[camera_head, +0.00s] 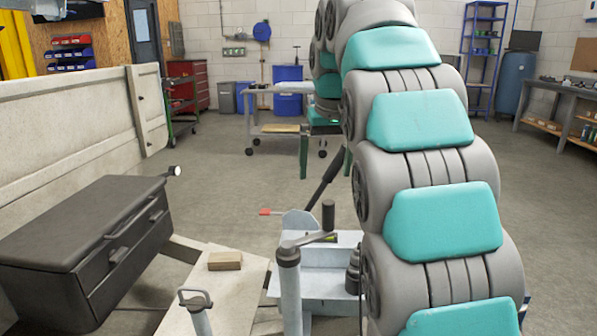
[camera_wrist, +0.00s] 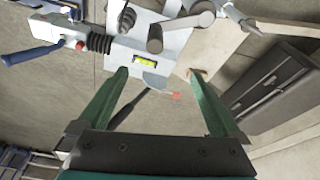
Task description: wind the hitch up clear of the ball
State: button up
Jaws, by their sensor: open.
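The jockey post (camera_head: 288,275) stands upright on the drawbar, with a crank arm (camera_head: 308,241) on top and a dark upright crank grip (camera_head: 328,213). In the wrist view the crank grip (camera_wrist: 155,39) lies above the gap between my fingers, apart from them. My gripper (camera_head: 322,183) is open and empty, fingers pointing down, above and beyond the crank. It also shows in the wrist view (camera_wrist: 157,76). The hitch, with black bellows (camera_wrist: 98,41) and a blue-handled lever (camera_wrist: 30,53), is at upper left there. I cannot make out the ball.
A dark brake lever (camera_head: 326,180) and a red-tipped rod (camera_head: 272,212) rise near the crank. A level vial (camera_wrist: 145,60) sits on the pale plate. A wooden block (camera_head: 225,261) and black toolbox (camera_head: 85,245) are left. Open floor lies behind.

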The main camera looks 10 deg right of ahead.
aim_at(329, 203)
jog(key=shift+d, duration=0.4)
jog(key=shift+f, duration=0.1)
notch_tip(329, 203, down, 5)
jog(key=shift+s, duration=0.15)
notch_tip(329, 203, down, 5)
jog(key=shift+d+f+b, duration=0.1)
jog(key=shift+d+b, duration=0.05)
jog(key=shift+b, duration=1.05)
jog(key=shift+c, duration=0.2)
grip_shut()
